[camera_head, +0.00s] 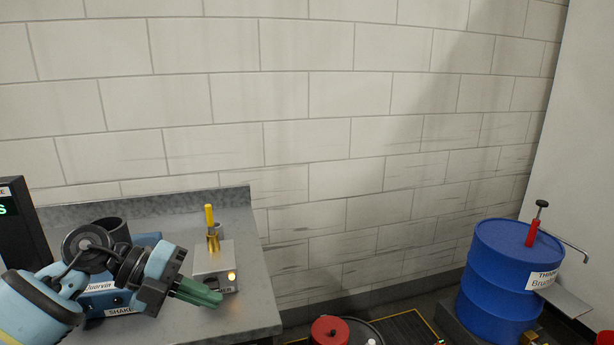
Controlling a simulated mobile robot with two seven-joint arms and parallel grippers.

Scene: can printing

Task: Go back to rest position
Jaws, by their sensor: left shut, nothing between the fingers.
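My left gripper (199,293) comes in from the lower left over the grey worktop (255,317). Its green fingers are shut with nothing between them and point right. It is in front of a blue device marked "SHAKE" (101,301) and hides part of it. The fingers overlap the front of a small metal box (212,258) in the picture; I cannot tell whether they touch it. My right gripper is not in view.
A yellow-handled tool (209,218) stands upright on the metal box. A dark display (12,228) stands at the left edge. A blue drum (500,285) with a red pump (532,233) stands at the right. A red round object (329,330) is low in the middle.

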